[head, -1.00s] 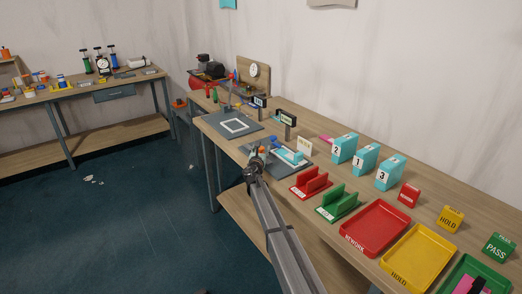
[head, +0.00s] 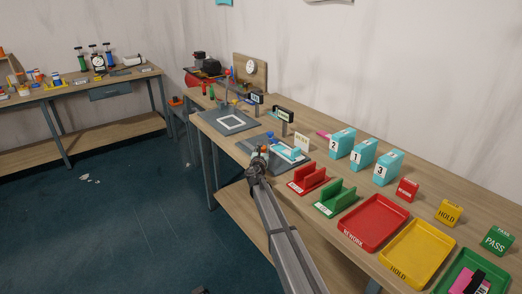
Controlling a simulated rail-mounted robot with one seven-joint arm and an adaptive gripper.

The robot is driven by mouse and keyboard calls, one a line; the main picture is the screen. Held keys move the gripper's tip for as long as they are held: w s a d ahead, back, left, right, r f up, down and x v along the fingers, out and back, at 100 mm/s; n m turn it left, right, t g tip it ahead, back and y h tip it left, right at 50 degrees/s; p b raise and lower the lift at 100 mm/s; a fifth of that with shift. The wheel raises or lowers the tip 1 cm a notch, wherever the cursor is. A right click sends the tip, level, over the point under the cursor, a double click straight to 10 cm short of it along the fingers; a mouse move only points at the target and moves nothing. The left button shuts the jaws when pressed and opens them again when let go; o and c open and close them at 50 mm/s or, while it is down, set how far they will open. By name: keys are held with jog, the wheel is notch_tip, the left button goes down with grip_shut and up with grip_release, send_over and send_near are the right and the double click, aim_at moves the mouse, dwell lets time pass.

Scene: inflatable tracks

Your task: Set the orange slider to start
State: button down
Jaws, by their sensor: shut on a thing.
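My gripper (head: 261,156) is at the front left edge of a grey fixture plate (head: 252,143) on the long bench. A small orange piece (head: 264,149), apparently the orange slider, shows right at my fingertips, and my gripper is shut on it. The fingers and wrist hide most of the slider and its track, so its exact setting cannot be read. A light blue and white piece (head: 290,153) lies on the plate just right of my gripper. A small blue knob (head: 270,135) stands behind the fingertips.
A second grey plate with a white square outline (head: 232,123) lies farther left. Red (head: 309,180) and green (head: 336,200) racks stand to the right, then red (head: 374,222) and yellow (head: 417,254) trays. Numbered cyan boxes (head: 363,154) stand at the back.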

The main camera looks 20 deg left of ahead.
jog(key=c, duration=0.7)
grip_release()
jog(key=shift+d, duration=0.25)
jog(key=shift+s, duration=0.15)
jog(key=v, duration=1.1)
jog(key=shift+s+d, duration=0.2)
jog(key=shift+s, duration=0.2)
